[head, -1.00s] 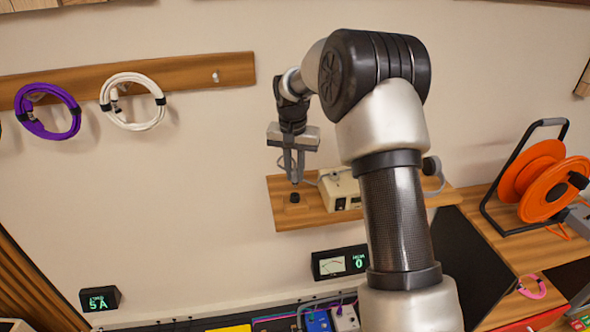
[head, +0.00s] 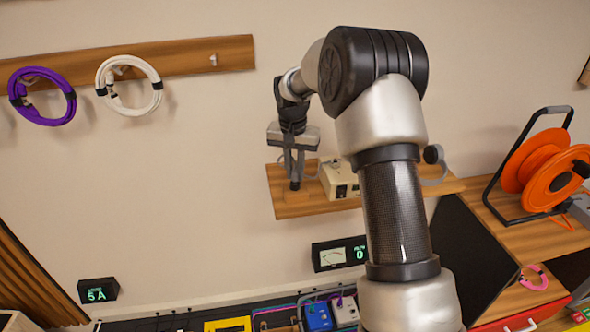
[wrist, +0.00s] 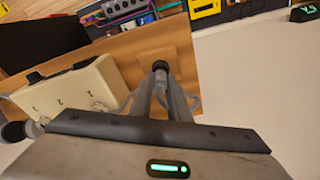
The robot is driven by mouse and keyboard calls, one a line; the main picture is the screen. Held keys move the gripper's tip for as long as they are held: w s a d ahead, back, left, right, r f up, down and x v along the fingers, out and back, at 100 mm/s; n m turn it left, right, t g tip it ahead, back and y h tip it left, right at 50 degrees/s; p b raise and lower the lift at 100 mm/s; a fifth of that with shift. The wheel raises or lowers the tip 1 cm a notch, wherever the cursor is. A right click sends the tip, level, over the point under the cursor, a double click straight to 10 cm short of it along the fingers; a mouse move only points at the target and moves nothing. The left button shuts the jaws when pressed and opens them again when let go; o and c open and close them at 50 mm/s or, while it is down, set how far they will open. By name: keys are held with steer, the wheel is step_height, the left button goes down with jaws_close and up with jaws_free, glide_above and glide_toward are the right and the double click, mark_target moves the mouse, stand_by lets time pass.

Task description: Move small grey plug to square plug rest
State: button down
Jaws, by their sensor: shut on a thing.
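My gripper (head: 293,177) points down at the left end of the wall shelf. Its fingers are shut on the small grey plug, which is mostly hidden between them. In the wrist view, the fingertips (wrist: 161,82) are right at the square plug rest (wrist: 180,53), a square wooden pad with a round black piece (wrist: 160,65) in its middle. A grey cable shows beside the fingers. I cannot tell whether the plug touches the black piece.
A cream box (head: 337,181) stands on the wooden shelf (head: 310,206), just right of my gripper. Purple (head: 42,96) and white (head: 129,86) cable coils hang at the upper left. An orange cable reel (head: 545,175) stands at the right.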

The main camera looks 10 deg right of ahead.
stand_by(0.4)
steer(key=c, duration=1.6)
jaws_free()
steer(key=r, duration=0.5)
steer(key=s+r, duration=0.1)
steer(key=r, duration=0.5)
steer(key=s+a+r, duration=0.1)
steer(key=r, duration=0.5)
steer(key=shift+r, duration=0.15)
